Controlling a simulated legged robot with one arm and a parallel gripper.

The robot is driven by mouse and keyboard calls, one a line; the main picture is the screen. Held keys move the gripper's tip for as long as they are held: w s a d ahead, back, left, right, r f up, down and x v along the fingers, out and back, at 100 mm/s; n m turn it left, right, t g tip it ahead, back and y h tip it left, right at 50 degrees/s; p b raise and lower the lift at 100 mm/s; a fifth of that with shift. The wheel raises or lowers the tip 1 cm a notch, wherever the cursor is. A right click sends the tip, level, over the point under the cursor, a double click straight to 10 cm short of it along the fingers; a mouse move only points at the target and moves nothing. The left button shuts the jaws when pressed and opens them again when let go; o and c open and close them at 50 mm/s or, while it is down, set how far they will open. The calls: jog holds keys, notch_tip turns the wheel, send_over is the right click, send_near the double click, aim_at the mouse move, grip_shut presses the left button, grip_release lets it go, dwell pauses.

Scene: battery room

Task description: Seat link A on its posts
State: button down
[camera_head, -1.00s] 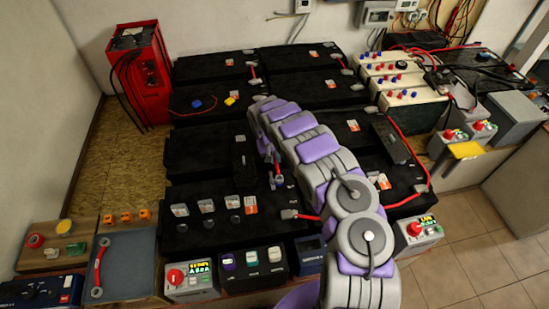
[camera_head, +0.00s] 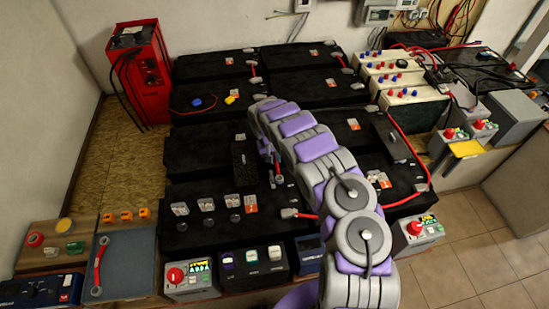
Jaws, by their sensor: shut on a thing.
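My arm reaches from the lower right up over the black batteries and bends down at its far end. My gripper (camera_head: 276,170) points down over the middle of the battery bank. It is shut on a small, partly red piece (camera_head: 278,180), which looks like a link; my wrist hides most of it. I cannot tell whether it touches any posts. Another red link (camera_head: 98,266) with grey ring ends lies on the blue-grey mat (camera_head: 135,262) at lower left. No label shows which link is A.
Upright black blocks (camera_head: 243,163) (camera_head: 391,137) stand on the batteries on either side of my arm. A red charger (camera_head: 140,75) stands at the back left. Control boxes (camera_head: 190,281) (camera_head: 267,266) line the front.

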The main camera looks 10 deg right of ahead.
dwell(0.3)
jog(key=c, duration=0.6)
grip_release()
jog(key=shift+r, duration=0.1)
jog(key=shift+r+p, duration=1.75)
jog(key=shift+r, duration=2.15)
